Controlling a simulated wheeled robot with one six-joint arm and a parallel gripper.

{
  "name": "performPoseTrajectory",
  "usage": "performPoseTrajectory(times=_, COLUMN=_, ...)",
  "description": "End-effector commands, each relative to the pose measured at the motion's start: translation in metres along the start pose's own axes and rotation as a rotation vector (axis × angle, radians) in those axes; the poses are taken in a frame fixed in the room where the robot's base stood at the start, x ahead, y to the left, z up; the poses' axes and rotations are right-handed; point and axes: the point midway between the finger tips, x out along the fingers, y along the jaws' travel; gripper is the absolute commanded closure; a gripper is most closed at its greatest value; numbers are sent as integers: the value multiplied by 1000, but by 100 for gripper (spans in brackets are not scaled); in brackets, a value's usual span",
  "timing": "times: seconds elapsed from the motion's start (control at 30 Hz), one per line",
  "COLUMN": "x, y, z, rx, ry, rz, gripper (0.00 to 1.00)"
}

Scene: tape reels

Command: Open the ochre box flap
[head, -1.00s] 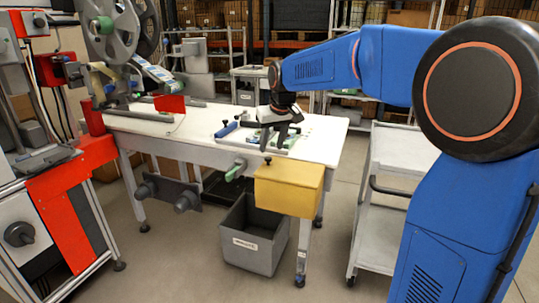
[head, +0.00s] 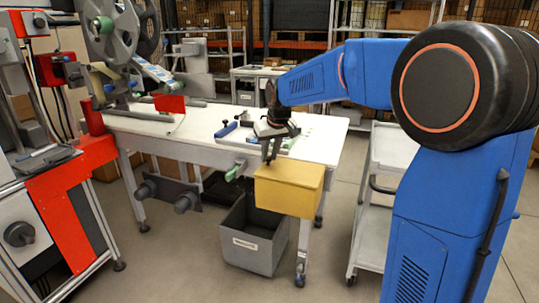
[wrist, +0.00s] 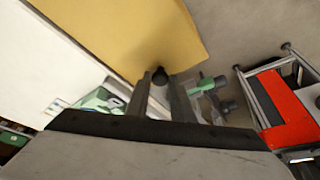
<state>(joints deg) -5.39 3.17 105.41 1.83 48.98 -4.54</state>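The ochre box (head: 290,190) hangs at the front right corner of the white table, and its top flap lies closed. In the wrist view the ochre surface (wrist: 135,30) fills the top middle. A small dark knob (wrist: 159,75) stands near its edge. My gripper (head: 270,159) points down over the left rear corner of the flap. In the wrist view my gripper's fingers (wrist: 160,82) stand apart, one on each side of the knob. I cannot tell whether they touch it. The knob is hidden by the fingers in the head view.
A grey bin (head: 250,240) stands on the floor below the box. A green handle (head: 235,172) sticks out at the table edge, left of the box. A grey cart (head: 388,150) stands to the right.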

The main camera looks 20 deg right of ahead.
Motion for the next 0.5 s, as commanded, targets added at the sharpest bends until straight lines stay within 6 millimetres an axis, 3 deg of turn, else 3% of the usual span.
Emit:
performPoseTrajectory(times=0.27, x=-5, y=1, z=-1, rx=8, ry=17, rz=-14, gripper=100)
performPoseTrajectory(times=0.5, x=-25, y=7, z=-4, rx=37, ry=90, rz=-78, gripper=100)
